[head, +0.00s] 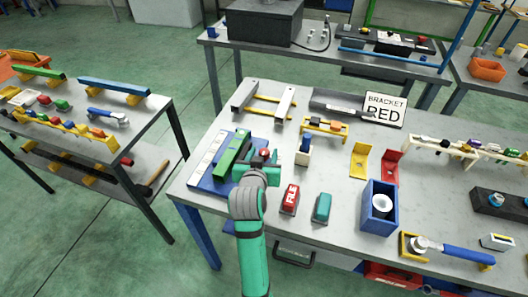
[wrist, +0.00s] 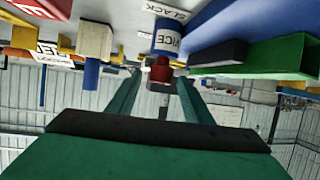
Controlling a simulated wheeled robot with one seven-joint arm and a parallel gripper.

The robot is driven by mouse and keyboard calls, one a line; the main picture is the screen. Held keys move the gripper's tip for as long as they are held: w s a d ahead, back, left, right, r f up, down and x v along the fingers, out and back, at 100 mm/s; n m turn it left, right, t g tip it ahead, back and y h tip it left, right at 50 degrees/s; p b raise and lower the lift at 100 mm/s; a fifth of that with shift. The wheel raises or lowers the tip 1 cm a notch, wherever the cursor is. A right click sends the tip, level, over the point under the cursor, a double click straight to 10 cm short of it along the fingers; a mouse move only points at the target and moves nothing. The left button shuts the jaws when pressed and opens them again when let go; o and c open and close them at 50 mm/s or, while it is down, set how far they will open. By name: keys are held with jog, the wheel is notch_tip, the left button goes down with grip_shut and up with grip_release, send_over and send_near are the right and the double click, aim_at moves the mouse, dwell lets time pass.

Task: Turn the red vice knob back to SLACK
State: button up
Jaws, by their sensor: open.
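The red vice knob (head: 265,153) shows at the tip of my gripper (head: 263,162), over the left part of the grey bench. In the wrist view, which is upside down, the red knob (wrist: 160,70) sits on a blue part marked VICE (wrist: 167,38). A SLACK label (wrist: 167,9) lies beside it. My open gripper (wrist: 158,85) has one green finger on each side of the knob, with gaps visible. I cannot tell how far the fingertips reach past it. The knob's pointer direction is not clear.
A green channel (head: 232,153) lies just left of the knob and shows close by in the wrist view (wrist: 285,58). A wooden block with a blue top (head: 304,153), a red FILE block (head: 290,199) and a teal block (head: 322,208) stand to the right.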

jog(key=v, duration=0.9)
jog(key=shift+w+a+f, duration=0.1)
jog(key=shift+f, duration=0.05)
